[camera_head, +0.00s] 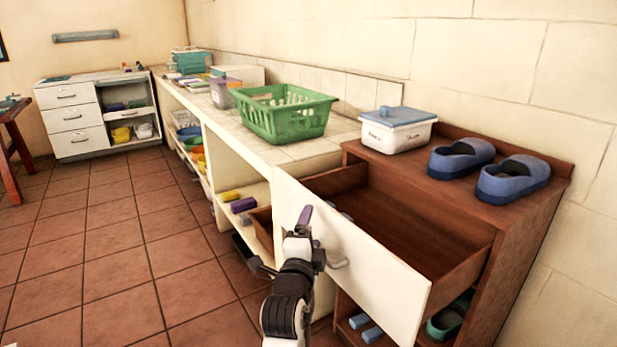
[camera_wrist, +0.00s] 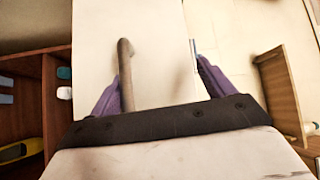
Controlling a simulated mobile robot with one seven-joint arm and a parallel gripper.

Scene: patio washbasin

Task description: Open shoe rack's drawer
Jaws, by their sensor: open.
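The shoe rack (camera_head: 520,225) is brown wood and stands at the right against the wall. Its drawer (camera_head: 360,270) has a white front and is pulled well out, with its brown inside showing. My gripper (camera_head: 302,228) is at the outer face of the drawer front, beside the drawer's handle (camera_head: 338,262). In the wrist view, the open purple fingers (camera_wrist: 159,72) point at the white front. The handle bar (camera_wrist: 126,75) lies just inside the left finger, and the right finger is clear of it. I cannot tell whether the left finger touches the bar.
A lidded white box (camera_head: 398,132) and blue shoes (camera_head: 512,178) stand on the rack. More footwear (camera_head: 450,318) lies below the drawer. A green basket (camera_head: 285,112) sits on the tiled counter (camera_head: 225,120) at left. The tiled floor (camera_head: 120,270) at left is clear.

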